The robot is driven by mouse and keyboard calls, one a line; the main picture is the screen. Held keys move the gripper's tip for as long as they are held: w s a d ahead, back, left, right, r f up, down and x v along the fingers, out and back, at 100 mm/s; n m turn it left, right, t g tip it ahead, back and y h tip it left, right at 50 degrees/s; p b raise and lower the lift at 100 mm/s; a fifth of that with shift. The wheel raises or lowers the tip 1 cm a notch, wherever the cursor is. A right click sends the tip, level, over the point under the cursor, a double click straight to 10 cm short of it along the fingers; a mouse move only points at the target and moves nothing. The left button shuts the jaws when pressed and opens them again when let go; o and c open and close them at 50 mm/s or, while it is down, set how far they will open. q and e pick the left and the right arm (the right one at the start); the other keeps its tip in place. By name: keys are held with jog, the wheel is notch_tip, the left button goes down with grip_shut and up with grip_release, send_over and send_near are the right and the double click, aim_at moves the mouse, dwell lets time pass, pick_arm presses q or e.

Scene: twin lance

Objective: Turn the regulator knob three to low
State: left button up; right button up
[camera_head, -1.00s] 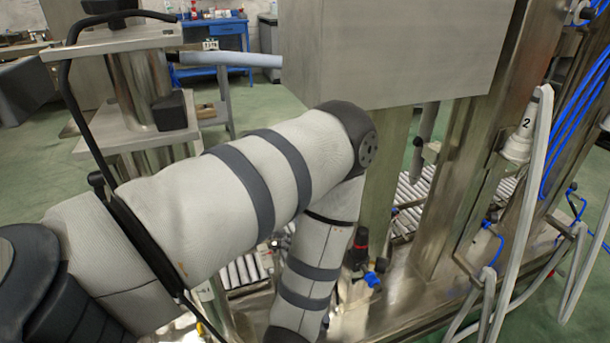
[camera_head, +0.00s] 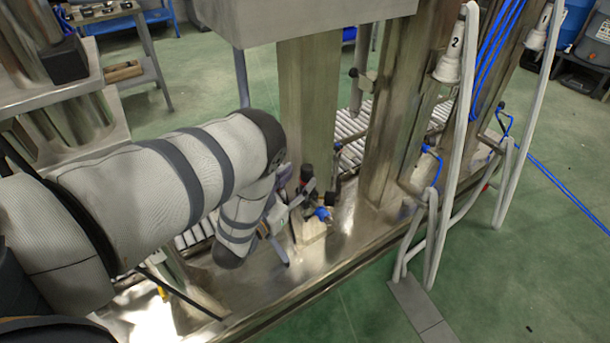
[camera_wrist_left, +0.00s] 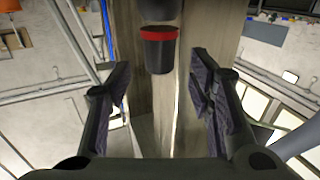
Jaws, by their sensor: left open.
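The regulator knob (camera_wrist_left: 160,52) is a black cup-shaped part with a red band, in the upper middle of the left wrist view. In the head view the small dark regulator (camera_head: 306,174) stands by the steel post, partly hidden by my gripper. I cannot read a number or setting on it. My left gripper (camera_wrist_left: 160,98) is open and empty. Its two dark padded fingers stand on either side of the knob in the wrist view, apart from it. In the head view my left gripper (camera_head: 292,220) is close beside the regulator. My right gripper is not in view.
A steel post (camera_head: 308,105) rises behind the regulator, below a large steel box (camera_head: 300,15). A blue fitting (camera_head: 322,213) sits low beside the regulator. Pale hoses (camera_head: 455,150) hang at the right. Green floor (camera_head: 500,270) is open at the lower right.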

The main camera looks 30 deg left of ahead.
aim_at(307, 172)
pick_arm(q)
jog(key=shift+w+r, duration=0.1)
jog(key=shift+w, duration=1.15)
grip_shut()
